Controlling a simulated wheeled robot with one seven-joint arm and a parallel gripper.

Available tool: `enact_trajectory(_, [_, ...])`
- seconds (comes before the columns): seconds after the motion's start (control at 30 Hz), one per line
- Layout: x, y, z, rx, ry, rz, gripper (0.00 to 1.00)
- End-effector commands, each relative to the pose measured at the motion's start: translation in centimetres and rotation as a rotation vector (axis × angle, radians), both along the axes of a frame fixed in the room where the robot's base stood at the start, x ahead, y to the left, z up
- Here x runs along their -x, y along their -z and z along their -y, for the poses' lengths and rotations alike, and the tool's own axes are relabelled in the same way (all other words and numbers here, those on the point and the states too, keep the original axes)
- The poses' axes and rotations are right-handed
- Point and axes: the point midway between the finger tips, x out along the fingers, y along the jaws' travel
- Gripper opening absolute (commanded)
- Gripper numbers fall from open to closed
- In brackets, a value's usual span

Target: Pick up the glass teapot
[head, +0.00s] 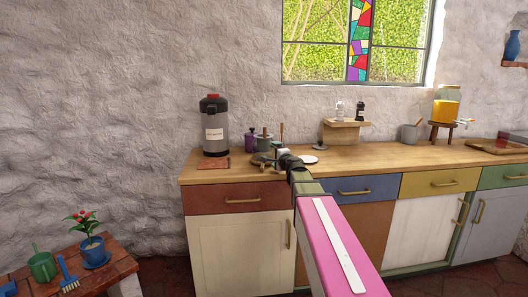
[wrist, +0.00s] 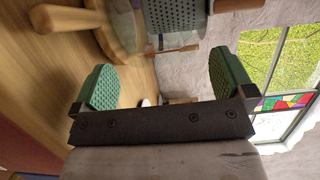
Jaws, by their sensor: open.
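A grey dispenser with a red top (head: 214,134) stands left on the counter (head: 385,156). A purple canister (head: 250,141) is beside the teapot. The counter's middle right is fairly clear.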

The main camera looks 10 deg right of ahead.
Motion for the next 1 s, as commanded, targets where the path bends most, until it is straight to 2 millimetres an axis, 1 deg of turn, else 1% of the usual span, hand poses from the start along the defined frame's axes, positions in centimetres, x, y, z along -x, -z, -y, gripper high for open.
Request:
enact_trajectory(0.03, [-0.9,-0.1,-0.3,0.0,-0.001,0.0,1.0])
enact_trajectory(0.23, [-3.6,-0.3,-1.1,0.0,-0.001,0.0,1.0])
enact_trajectory(0.33, [-4.1,-0.3,-1.3,0.0,0.0,0.0,1.0])
enact_trajectory(0.53, [-4.0,-0.3,-1.3,0.0,0.0,0.0,1.0])
enact_trajectory(0.57, [-4.0,-0.3,-1.3,0.0,0.0,0.0,0.9])
enact_trajectory(0.6, [-4.0,-0.3,-1.3,0.0,0.0,0.0,0.77])
enact_trajectory(0.67, [-4.0,-0.3,-1.3,0.0,0.0,0.0,0.58])
enact_trajectory(0.7, [-4.0,-0.3,-1.3,0.0,0.0,0.0,0.53])
enact_trajectory(0.77, [-4.0,-0.3,-1.3,0.0,0.0,0.0,0.5])
enact_trajectory(1.0, [-4.0,-0.3,-1.3,-0.001,0.0,0.001,0.51])
